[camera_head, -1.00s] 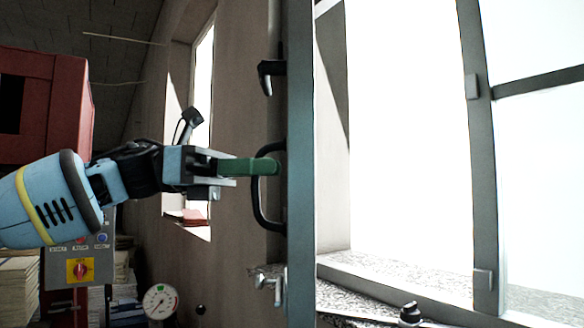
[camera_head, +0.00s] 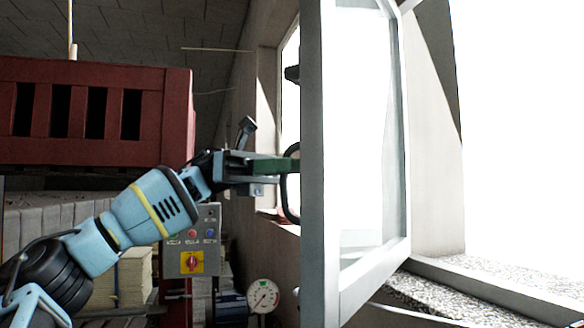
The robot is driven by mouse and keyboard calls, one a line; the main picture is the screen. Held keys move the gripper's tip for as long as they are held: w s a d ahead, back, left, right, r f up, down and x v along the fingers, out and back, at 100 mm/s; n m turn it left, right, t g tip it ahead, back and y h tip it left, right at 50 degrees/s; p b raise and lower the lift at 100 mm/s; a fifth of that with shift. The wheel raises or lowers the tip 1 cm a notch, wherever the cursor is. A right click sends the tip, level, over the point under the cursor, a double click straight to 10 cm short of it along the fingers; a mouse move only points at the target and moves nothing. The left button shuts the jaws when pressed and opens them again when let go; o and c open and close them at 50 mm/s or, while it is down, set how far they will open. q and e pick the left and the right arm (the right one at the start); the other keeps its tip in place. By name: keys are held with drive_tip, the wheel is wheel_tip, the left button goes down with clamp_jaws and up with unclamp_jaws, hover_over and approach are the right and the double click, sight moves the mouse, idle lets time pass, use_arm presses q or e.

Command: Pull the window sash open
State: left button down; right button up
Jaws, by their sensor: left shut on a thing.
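The window sash (camera_head: 318,230) is a pale grey frame with a bright pane. It stands swung out from the wall, its near edge toward me and its pane seen at a slant. A black bow handle (camera_head: 291,200) sits on its left side, partly hidden behind the gripper and the frame edge. My left gripper (camera_head: 284,164), with green fingers, reaches in from the left and is shut on the handle. The fingertips are partly hidden at the handle. My right gripper is not in view.
A stone sill (camera_head: 450,290) runs along the bottom right below the bright opening. A red slatted crate (camera_head: 100,110) stands at the left. A grey control box (camera_head: 190,245) and a round gauge (camera_head: 263,296) are below my left arm.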

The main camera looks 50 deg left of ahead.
use_arm(q)
drive_tip(key=shift+s+a, duration=0.1)
drive_tip(key=shift+a, duration=0.3)
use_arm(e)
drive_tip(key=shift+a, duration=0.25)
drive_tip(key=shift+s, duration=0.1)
use_arm(q)
drive_tip(key=c, duration=1.6)
unclamp_jaws()
drive_tip(key=shift+c, duration=0.2)
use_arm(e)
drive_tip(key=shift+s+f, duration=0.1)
use_arm(q)
drive_tip(key=s+a, duration=0.1)
drive_tip(key=a, duration=0.6)
drive_tip(key=shift+s+a+b, duration=0.15)
drive_tip(key=shift+a+b, duration=0.15)
drive_tip(key=shift+b, duration=0.05)
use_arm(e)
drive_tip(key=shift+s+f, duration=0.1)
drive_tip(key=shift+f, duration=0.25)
